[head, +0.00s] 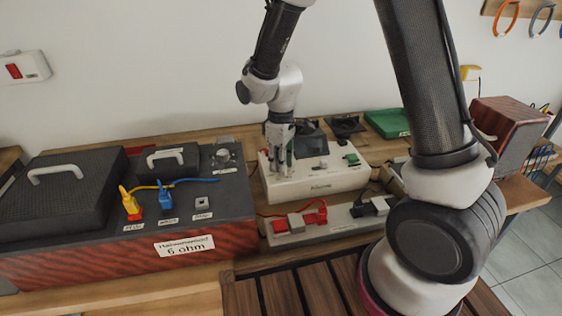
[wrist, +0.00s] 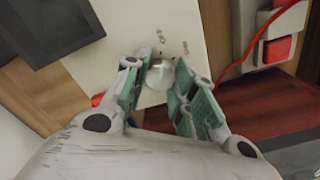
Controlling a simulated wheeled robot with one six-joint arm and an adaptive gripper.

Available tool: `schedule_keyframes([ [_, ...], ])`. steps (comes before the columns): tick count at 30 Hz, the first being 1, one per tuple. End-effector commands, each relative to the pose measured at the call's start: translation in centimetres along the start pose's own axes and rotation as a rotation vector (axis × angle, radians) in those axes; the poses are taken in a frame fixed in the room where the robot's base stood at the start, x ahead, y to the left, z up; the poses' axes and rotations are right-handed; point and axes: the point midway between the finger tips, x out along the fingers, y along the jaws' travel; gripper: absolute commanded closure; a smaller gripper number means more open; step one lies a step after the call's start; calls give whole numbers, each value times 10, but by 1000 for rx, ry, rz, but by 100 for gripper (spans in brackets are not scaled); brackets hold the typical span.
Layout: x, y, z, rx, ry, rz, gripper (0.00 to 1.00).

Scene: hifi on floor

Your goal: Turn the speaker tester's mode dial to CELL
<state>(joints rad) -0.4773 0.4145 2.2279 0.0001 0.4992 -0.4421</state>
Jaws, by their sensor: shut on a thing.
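The speaker tester (head: 315,188) is a white box with a dark display, standing on the bench in the middle of the head view. Its white top also shows in the wrist view (wrist: 120,50). The mode dial (wrist: 160,74) is a pale round knob on that top. My gripper (head: 279,163) points down over the tester's left part. In the wrist view its green-padded fingers (wrist: 161,72) are closed around the dial, one on each side. The fingers hide the dial in the head view. The mode marks are too small to read, so I cannot tell its setting.
A large speaker box (head: 100,260) labelled 6 ohm stands left, with yellow and blue plugs. A grey strip with red connectors (head: 310,217) lies in front of the tester. A green tray (head: 388,123) is behind right. A wooden box (head: 508,130) stands far right.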

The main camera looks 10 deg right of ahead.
Motion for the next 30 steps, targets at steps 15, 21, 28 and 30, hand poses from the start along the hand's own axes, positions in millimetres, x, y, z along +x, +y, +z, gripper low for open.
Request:
schedule_keyframes([
  [15, 0, 0, 0, 447, 0, 0, 97],
  [21, 0, 0, 0, 637, 0, 0, 97],
  [28, 0, 0, 0, 855, 1, 0, 97],
  [30, 0, 0, 0, 922, 1, 0, 97],
])
